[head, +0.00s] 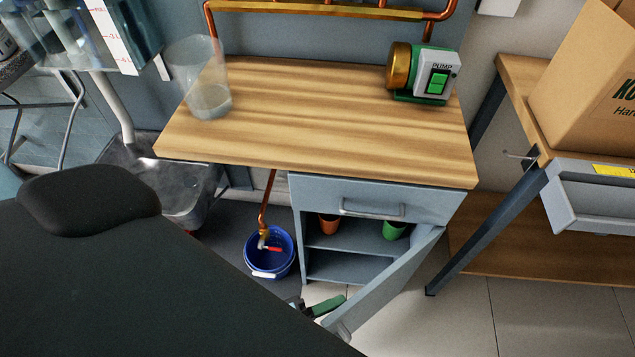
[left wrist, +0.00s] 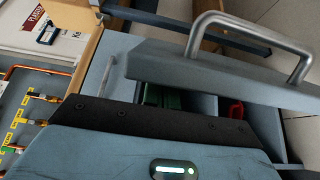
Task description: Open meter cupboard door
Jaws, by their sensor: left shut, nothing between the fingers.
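The meter cupboard (head: 300,228) is a grey cabinet under the wooden worktop. Its door (head: 385,285) stands open, swung out toward the lower right, and the shelves inside show. In the left wrist view the door (left wrist: 205,72) crosses the upper part, with its metal bar handle (left wrist: 250,22) on the outer face. My left gripper (head: 318,307) is shut and empty beside the free edge of the door; whether it touches the door I cannot tell. My dark left arm hides the lower left of the head view. My right gripper is not in view.
A closed drawer (head: 375,204) sits above the cupboard opening. An orange pot (head: 328,224) and a green pot (head: 394,230) stand inside. A blue bucket (head: 270,252) is left of the cupboard. A second bench with a cardboard box (head: 590,85) stands right; floor before it is clear.

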